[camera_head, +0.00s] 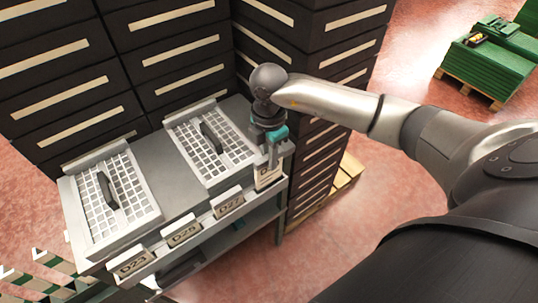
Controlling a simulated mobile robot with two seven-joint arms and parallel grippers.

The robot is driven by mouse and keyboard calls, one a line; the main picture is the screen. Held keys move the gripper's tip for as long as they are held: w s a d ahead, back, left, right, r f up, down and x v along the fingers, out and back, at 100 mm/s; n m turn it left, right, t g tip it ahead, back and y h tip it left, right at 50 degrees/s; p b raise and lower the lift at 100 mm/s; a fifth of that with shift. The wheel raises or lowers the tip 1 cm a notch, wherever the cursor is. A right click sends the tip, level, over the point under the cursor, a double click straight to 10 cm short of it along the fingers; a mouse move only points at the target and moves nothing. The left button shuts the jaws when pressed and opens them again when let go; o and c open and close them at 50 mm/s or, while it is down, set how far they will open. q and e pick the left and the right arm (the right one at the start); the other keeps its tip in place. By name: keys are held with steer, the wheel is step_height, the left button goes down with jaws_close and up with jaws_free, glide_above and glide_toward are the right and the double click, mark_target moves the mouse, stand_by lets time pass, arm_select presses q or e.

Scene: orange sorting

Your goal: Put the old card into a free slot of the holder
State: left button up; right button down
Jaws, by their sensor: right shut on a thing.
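My right gripper (273,158) points down at the right front corner of the grey table (177,178). It is shut on a pale card (267,178), partly hidden by the fingers, with a dark marking on it. The card is upright at the right end of the holder (205,215), a rail along the table's front edge. I cannot tell whether its lower edge is inside a slot. Three other labelled cards stand in the holder: D23 (133,265), D25 (184,234) and one that seems to read D27 (229,205). My left gripper is out of view.
Two grey grid trays with black handles lie on the table, one at left (123,215) and one at right (233,166). Dark drawer cabinets (170,50) stand close behind. Green crates on a pallet (487,68) are far right. Reddish floor lies open at right.

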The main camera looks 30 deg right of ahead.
steer(key=shift+f+b, duration=1.5)
steer(key=shift+f, duration=0.95)
steer(key=c, duration=0.7)
jaws_free()
steer(key=shift+r, duration=0.1)
step_height(320, 180, up, 15)
steer(key=shift+r+p, duration=0.1)
steer(key=shift+p, duration=0.75)
step_height(320, 180, up, 7)
steer(key=p, duration=0.6)
